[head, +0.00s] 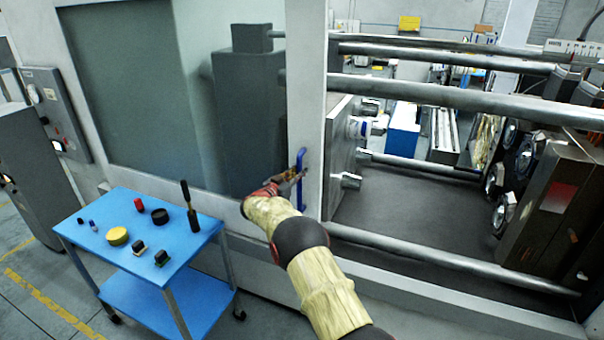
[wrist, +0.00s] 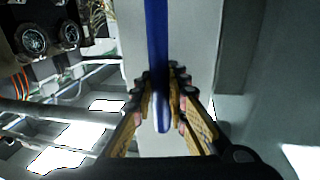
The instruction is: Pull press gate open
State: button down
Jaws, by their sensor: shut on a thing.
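The press gate (head: 308,110) is a pale framed sliding panel with a dark window, and it stands at the left of the press opening. A blue vertical handle (head: 300,178) is fixed on its right-hand frame post. My gripper (head: 297,177) is shut on the blue handle. In the wrist view the handle (wrist: 157,40) runs down between the two fingers of my gripper (wrist: 160,85), and its lower end shows between them. To the right of the post the press interior is exposed, with a metal plate (head: 345,155) and thick tie bars (head: 430,95).
A blue two-shelf cart (head: 100,240) stands at the left, with several small items and a dark-handled tool (head: 190,208) on top. A control box (head: 55,112) is on the wall at far left. The floor around the cart looks clear.

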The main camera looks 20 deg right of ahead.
jog(key=shift+r, duration=0.1)
jog(key=c, duration=1.8)
grip_release()
jog(key=shift+o, duration=0.2)
jog(key=v, duration=1.2)
